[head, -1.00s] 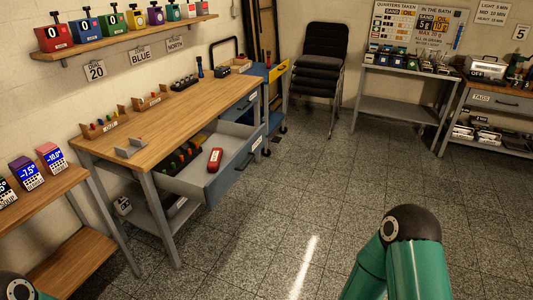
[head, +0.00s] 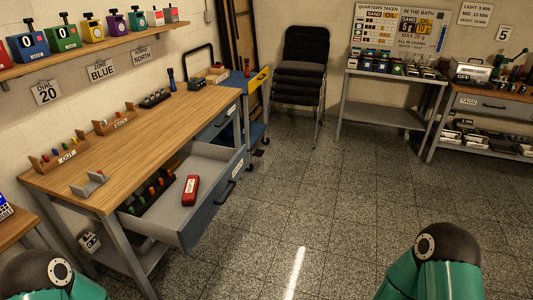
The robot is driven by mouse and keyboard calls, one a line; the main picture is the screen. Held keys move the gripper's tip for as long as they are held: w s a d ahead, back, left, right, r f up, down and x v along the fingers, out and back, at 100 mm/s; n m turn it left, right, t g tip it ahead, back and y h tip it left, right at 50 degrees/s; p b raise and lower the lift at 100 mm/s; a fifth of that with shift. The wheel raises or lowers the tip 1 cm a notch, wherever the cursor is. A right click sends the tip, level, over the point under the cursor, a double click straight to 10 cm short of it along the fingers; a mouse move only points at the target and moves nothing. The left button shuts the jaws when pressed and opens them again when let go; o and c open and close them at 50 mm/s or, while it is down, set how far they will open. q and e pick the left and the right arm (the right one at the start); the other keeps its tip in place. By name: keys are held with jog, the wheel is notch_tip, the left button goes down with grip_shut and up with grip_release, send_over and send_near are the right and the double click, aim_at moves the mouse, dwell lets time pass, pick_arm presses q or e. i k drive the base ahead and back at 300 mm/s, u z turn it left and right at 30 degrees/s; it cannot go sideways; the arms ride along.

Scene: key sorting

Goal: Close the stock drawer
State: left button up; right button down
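The stock drawer (head: 206,217) is pulled out of the long wooden workbench (head: 140,128), on its floor side. It has a blue-grey front with a dark handle and a white label. Inside lie a red case (head: 190,189) and a dark rack of colored pieces (head: 150,194). Green parts of my two arms show at the bottom left and bottom right corners. Neither gripper is in view, and neither visible arm part touches the drawer.
A blue cart (head: 257,95) stands at the bench's far end. Stacked black chairs (head: 302,68) stand by the back wall. A grey table (head: 390,110) and a second bench (head: 490,105) are at the right. The tiled floor (head: 320,200) before the drawer is clear.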

aim_at(163, 218)
jog(key=u, duration=0.2)
jog(key=i, duration=1.6)
jog(key=u, duration=0.6)
jog(key=k, duration=0.7)
jog(key=u, duration=0.15)
jog(key=i, duration=0.7)
jog(key=z, duration=0.1)
